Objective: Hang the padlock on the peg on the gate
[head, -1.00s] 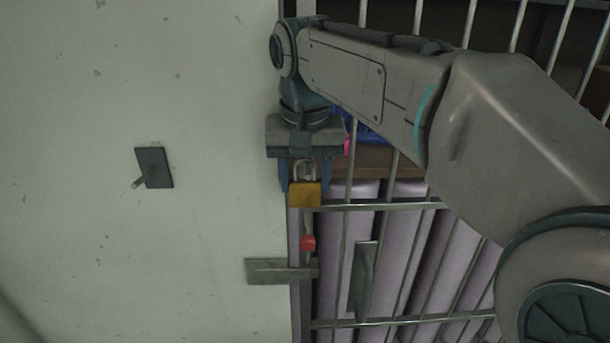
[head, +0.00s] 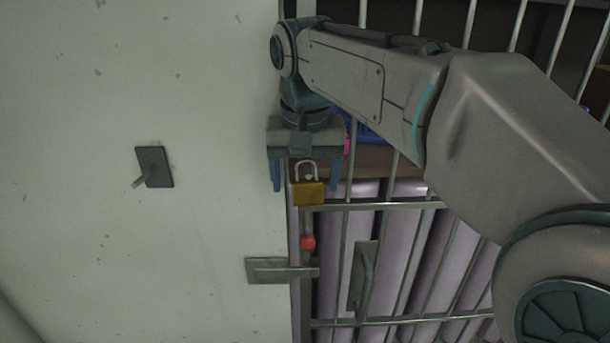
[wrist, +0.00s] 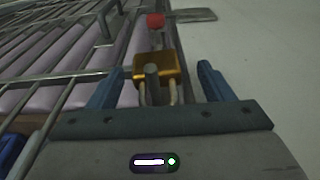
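The padlock (head: 308,193) has a brass body and a grey shackle. It is upright at the gate's left edge, body down, and it also shows in the wrist view (wrist: 166,65). A grey peg (wrist: 152,80) shows between the shackle legs in the wrist view, and the shackle appears to hang around it. My gripper (head: 304,187) is open, with one blue finger on each side of the padlock and a gap to both. The fingers also show apart in the wrist view (wrist: 157,82). The gate (head: 385,204) is made of metal bars.
A red knob (head: 308,242) is just below the padlock. A latch plate with a bolt (head: 267,270) and a handle (head: 364,275) are lower down. A dark plate with a peg (head: 154,167) is on the pale wall at left. Pale purple rolls (head: 335,255) stand behind the bars.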

